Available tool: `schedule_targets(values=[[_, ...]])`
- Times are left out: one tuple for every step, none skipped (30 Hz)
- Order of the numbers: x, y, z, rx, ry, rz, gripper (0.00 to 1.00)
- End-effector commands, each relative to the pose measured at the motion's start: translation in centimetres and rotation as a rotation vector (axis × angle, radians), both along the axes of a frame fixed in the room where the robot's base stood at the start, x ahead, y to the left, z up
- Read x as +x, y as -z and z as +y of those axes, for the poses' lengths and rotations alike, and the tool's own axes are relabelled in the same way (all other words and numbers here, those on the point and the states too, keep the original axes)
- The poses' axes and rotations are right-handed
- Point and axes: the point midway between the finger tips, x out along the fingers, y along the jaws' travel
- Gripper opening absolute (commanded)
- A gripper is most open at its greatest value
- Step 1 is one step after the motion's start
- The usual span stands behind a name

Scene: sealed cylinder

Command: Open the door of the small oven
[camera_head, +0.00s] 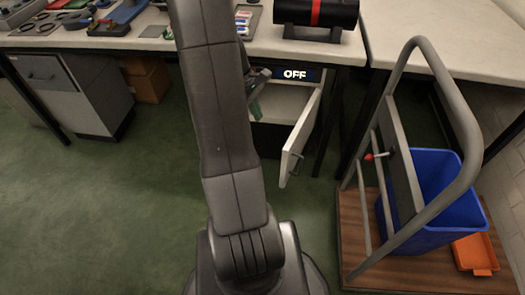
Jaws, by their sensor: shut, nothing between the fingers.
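The small oven appears to be the white box (272,140) under the table, below a blue sign reading OFF (295,74). Its pale door (302,122) stands swung outward, with its free edge toward me and a dark handle (296,163) low on it. My arm covers the left part of the box. My gripper (260,76) shows only in part at the right edge of my arm, left of the sign and apart from the door handle. It is shut and empty.
A black cylinder with a red band (316,10) rests on the table (345,50) above. A cart (348,240) with a blue bin (420,190) and an orange tray (474,252) stands at the right. A grey cabinet (60,80) is at the left. Green floor (100,210) is clear.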

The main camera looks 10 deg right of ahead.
Motion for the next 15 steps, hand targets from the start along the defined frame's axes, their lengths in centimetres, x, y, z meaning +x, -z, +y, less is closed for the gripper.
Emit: schedule_targets(values=[[0.1,0.1,0.1,-0.003,-0.020,0.004,0.00],[0.1,0.2,0.1,-0.004,-0.028,0.007,0.00],[0.1,0.4,0.0,-0.004,-0.033,0.008,0.00],[0.0,0.6,-0.1,-0.005,-0.034,0.009,0.00],[-0.1,1.0,-0.2,-0.004,-0.032,0.010,0.00],[-0.2,1.5,-0.4,-0.004,-0.031,0.010,0.00],[-0.3,2.0,-0.5,-0.005,-0.030,0.011,0.00],[-0.4,2.5,-0.7,-0.004,-0.030,0.010,0.00],[-0.6,3.3,-1.0,-0.005,-0.030,0.011,0.00],[-0.7,3.9,-1.2,-0.005,-0.030,0.011,0.00],[-0.9,4.6,-1.4,-0.004,-0.028,0.011,0.00],[-1.1,5.4,-1.6,-0.003,-0.027,0.011,0.00],[-1.2,6.1,-1.9,-0.003,-0.027,0.011,0.00],[-1.4,6.7,-2.1,-0.003,-0.027,0.011,0.00],[-1.5,7.5,-2.3,-0.003,-0.028,0.012,0.00]])
